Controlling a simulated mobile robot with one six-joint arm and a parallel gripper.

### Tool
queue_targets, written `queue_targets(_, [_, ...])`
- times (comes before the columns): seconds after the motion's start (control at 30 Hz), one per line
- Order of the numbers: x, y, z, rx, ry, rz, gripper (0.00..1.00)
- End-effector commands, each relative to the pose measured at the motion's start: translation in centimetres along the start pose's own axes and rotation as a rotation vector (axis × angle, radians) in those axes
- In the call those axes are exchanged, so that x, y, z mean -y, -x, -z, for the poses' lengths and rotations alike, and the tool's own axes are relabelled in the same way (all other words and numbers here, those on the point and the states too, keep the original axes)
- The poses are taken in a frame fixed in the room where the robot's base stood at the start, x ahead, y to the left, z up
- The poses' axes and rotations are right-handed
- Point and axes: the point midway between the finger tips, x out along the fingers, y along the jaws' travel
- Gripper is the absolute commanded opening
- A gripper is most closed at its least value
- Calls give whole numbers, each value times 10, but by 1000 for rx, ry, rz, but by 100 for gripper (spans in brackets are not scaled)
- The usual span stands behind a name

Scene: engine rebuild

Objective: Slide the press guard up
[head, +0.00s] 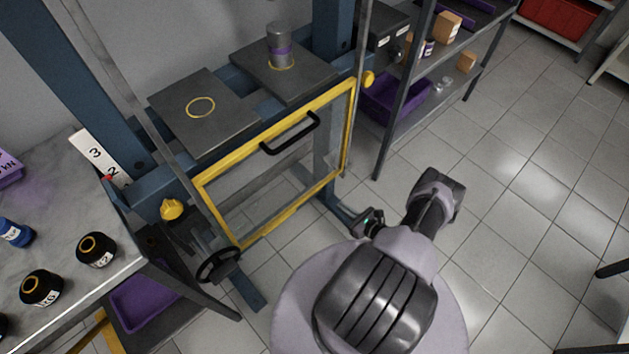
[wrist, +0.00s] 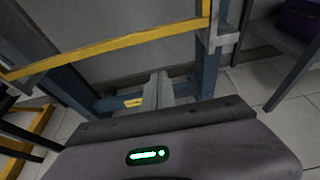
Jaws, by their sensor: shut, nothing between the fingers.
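The press guard (head: 221,172) is a clear panel in a yellow frame on the front of the blue press. It sits low, with its top edge about level with the press plates. A black bar handle (head: 290,134) is fixed near its top edge. In the wrist view the guard's lower yellow bar (wrist: 110,45) crosses the upper part. My gripper (head: 368,222) is shut and empty, to the right of the guard's lower right corner and apart from the handle. Its dark front edge fills the lower part of the wrist view (wrist: 165,121), and the handle is out of that view.
Two dark plates (head: 203,130) lie on the press, the right one bearing a metal cylinder (head: 280,48). A handwheel (head: 218,266) is at the lower left. A workbench (head: 64,205) stands left and a shelf unit (head: 408,85) right.

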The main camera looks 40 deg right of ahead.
Motion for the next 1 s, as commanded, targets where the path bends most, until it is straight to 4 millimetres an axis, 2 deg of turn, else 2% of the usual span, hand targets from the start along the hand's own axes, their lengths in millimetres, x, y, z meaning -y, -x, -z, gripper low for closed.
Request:
queue_targets(0.17, [-2,-25,3,0,2,-5,0])
queue_targets(0.5, [-3,-101,4,1,3,-7,0])
queue_targets(0.6, [0,-94,-17,0,-1,-2,0])
queue_targets(0.73, [0,-89,-31,1,-1,-2,0])
queue_targets(1.0, [-1,-86,-38,0,0,-3,0])
